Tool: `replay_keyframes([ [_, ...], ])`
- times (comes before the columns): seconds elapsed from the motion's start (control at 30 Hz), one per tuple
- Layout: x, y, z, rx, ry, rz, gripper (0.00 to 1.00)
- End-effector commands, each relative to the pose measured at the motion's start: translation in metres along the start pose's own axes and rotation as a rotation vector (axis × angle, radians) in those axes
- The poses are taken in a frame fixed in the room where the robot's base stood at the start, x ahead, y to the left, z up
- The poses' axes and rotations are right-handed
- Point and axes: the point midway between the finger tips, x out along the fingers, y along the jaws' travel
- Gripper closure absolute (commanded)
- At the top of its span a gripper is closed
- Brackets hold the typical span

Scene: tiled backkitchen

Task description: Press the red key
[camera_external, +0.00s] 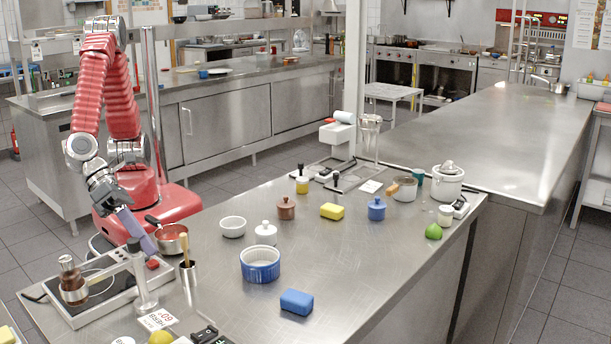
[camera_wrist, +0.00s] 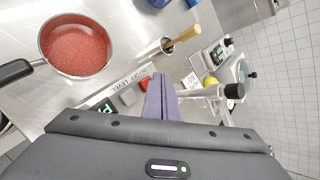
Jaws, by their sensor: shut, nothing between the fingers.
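The red key (camera_external: 152,264) is on the right end of a flat white-and-grey appliance (camera_external: 75,312) at the front left of the counter. In the wrist view the red key (camera_wrist: 145,84) shows just left of my fingertips, partly covered by them. A grey key (camera_wrist: 127,95) and a green-lit display (camera_wrist: 105,107) lie farther left. My gripper (camera_external: 151,249) has purple fingers, shut and empty, pointing down close above the red key. In the wrist view my gripper (camera_wrist: 162,78) also shows its fingers together. I cannot tell whether the fingertips touch the key.
A metal post (camera_external: 142,282) with a side arm stands close by the keys; it has a black knob (camera_wrist: 234,90) on top. A pan of red sauce (camera_external: 172,240) stands just behind. A metal pot with a wooden-handled tool (camera_external: 188,275) stands to the right.

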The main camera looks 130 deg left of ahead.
Motion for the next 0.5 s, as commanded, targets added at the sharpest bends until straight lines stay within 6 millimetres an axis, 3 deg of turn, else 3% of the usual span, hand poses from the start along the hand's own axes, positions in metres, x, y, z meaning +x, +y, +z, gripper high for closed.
replay_keyframes([
  [0.5,0.0056,0.0046,-0.0043,0.000,0.000,0.001,1.00],
])
